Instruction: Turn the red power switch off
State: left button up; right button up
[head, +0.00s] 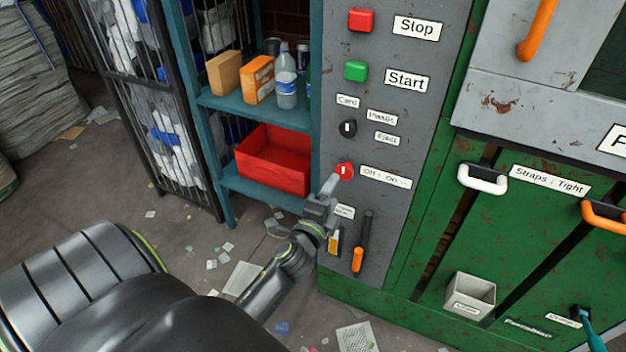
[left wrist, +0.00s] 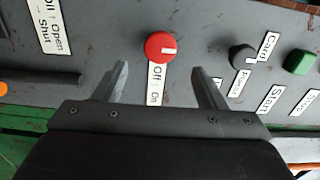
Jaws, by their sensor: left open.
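The red power switch (head: 344,170) is a round red knob with a white mark, on the grey control panel beside a label reading Off and On. In the left wrist view the red switch (left wrist: 160,47) lies ahead, between and just beyond the two fingers. My left gripper (head: 330,185) is at the switch in the head view, its fingertips close to the knob. The left wrist view shows the gripper (left wrist: 165,80) open, with nothing between its fingers. I cannot tell whether a finger touches the knob. My right gripper is not in view.
A black selector knob (head: 348,128), green Start button (head: 356,71) and red Stop button (head: 361,20) sit above on the panel. An orange-tipped lever (head: 358,258) is below. A shelf with a red bin (head: 273,160) stands left. Litter lies on the floor.

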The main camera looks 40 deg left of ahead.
pick_arm(q)
jog(key=v, duration=1)
jog(key=shift+s, duration=0.4)
jog(key=shift+f, duration=0.1)
jog(key=s+f+n+g+h+p, duration=0.1)
jog(key=s+f+n+g, duration=0.2)
jog(key=f, duration=0.7)
jog(key=s+f+n+g+h+p, duration=0.1)
jog(key=s+f+n+g, duration=0.15)
jog(key=f, duration=0.75)
jog(key=s+f+n+g+p, duration=0.2)
jog(key=s+f+g, duration=0.1)
jog(key=f, duration=0.7)
jog(key=s+f+n+g+p, duration=0.1)
jog(key=s+f+n+g, duration=0.3)
jog(key=s, duration=0.8)
jog(key=s+f+n+g+h+p, duration=0.1)
jog(key=s+f+n+g, duration=0.2)
jog(key=s+f, duration=0.5)
jog(key=s+a+n, duration=0.1)
jog(key=s, duration=0.3)
jog(key=shift+f+g, duration=0.25)
jog(key=shift+g, duration=0.1)
